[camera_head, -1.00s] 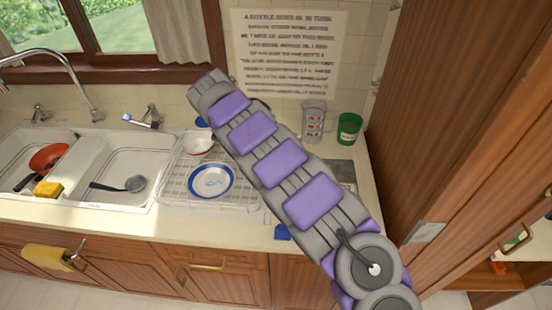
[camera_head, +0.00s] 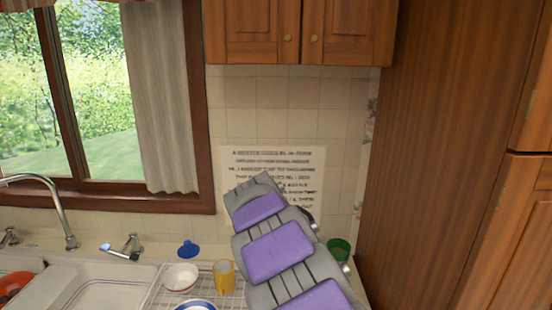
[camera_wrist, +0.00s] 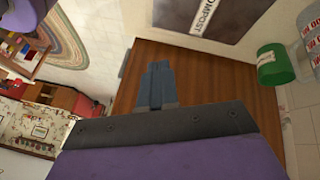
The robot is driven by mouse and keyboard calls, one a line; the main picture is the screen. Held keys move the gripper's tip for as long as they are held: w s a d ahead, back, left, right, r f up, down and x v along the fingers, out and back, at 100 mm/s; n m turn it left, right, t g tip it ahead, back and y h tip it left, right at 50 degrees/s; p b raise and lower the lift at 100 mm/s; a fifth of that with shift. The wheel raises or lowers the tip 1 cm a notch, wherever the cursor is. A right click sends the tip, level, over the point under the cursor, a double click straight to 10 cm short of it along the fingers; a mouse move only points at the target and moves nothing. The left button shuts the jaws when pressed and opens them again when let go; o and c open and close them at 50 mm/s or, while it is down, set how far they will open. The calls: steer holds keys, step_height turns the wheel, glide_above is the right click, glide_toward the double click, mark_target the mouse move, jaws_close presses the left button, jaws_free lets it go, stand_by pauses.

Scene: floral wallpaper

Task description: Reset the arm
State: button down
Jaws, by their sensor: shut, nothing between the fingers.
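My gripper (camera_wrist: 157,82) shows in the wrist view as two blue-grey fingers, pressed together with nothing between them. Behind the fingertips, in the same view, is a brown wooden surface. In the head view my purple and grey arm rises from the bottom right, angled up and to the left, in front of the wall notice (camera_head: 272,165). The gripper itself is not visible in the head view.
A white bowl (camera_head: 181,277), a yellow cup (camera_head: 223,276) and a blue-rimmed plate (camera_head: 195,304) are on the drying rack left of my arm. A green container (camera_head: 339,250) stands on its right. Tall wooden cabinetry (camera_head: 440,150) closes off the right.

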steer(key=s+d+r+n+y, duration=0.2)
steer(key=s+d+r+n, duration=0.15)
steer(key=s+d, duration=0.75)
steer(key=s+a+f+n+y, duration=0.1)
steer(key=s+f+n, duration=0.1)
steer(key=s, duration=0.6)
steer(key=s+a+f+n+y, duration=0.1)
steer(key=s+f+n, duration=0.1)
steer(key=s+n, duration=0.3)
steer(key=s+a+f+n+y, duration=0.1)
steer(key=s+a+f+n, duration=0.1)
steer(key=s, duration=0.8)
steer(key=shift+s+f+n+g+y, duration=0.3)
steer(key=shift+s+n, duration=0.1)
steer(key=shift+n, duration=0.45)
steer(key=shift+d, duration=0.4)
steer(key=shift+d, duration=0.1)
steer(key=shift+a, duration=0.3)
steer(key=shift+d, duration=0.15)
